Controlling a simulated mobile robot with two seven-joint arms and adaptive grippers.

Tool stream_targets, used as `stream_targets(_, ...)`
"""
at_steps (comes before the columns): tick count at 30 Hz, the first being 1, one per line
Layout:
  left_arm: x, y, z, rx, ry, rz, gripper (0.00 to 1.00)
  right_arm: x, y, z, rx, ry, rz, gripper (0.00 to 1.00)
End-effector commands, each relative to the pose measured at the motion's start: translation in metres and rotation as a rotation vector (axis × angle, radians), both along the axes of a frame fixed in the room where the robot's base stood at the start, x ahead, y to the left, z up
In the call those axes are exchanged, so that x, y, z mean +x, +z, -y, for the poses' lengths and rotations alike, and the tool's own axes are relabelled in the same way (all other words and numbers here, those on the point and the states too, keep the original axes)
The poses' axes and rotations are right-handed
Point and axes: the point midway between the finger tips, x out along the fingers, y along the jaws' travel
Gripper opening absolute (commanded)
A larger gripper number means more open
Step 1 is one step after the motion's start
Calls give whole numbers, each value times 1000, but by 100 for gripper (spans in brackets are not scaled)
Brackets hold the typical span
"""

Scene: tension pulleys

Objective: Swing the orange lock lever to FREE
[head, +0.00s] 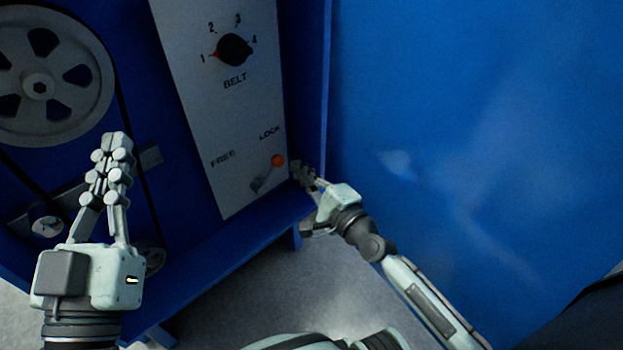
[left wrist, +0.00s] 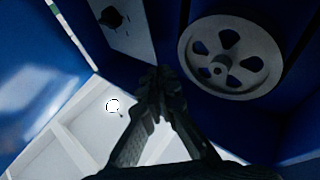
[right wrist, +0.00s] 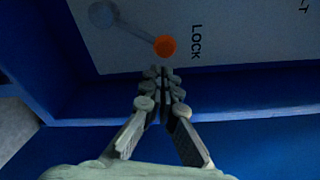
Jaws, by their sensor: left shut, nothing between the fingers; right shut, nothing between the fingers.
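The lock lever has an orange knob (head: 278,160) and a grey arm on the lower part of the white panel (head: 190,100). Its knob points to the LOCK label, with FREE to the left. In the right wrist view the orange knob (right wrist: 165,46) is just beyond the fingertips, with a small gap. My right gripper (head: 300,172) is shut and empty, just right of the knob; it also shows in the right wrist view (right wrist: 160,75). My left gripper (head: 115,142) is shut and empty in front of the pulley side; it also shows in the left wrist view (left wrist: 160,78).
A black BELT dial (head: 234,50) points near 1 above the lever. A large grey pulley wheel (head: 38,88) with a dark belt is at the left. The blue cabinet wall edge (head: 312,90) stands right beside the white panel. A blue door panel (head: 480,130) fills the right.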

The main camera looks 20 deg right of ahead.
Motion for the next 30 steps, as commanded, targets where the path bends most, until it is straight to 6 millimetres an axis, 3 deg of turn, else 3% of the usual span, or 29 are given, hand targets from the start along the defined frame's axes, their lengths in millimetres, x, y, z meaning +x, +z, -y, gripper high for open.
stream_targets(3,1,-3,0,7,1,-15,0,17,-1,-4,0,0,1,0)
stream_targets(9,1,-4,-1,13,2,-14,0,30,-1,-7,-1,0,0,0)
stream_targets(24,2,-6,-1,22,1,-23,0,31,0,-8,-15,1,5,0)
stream_targets(30,9,-22,-6,51,17,-88,0,29,3,-11,-57,2,20,0)
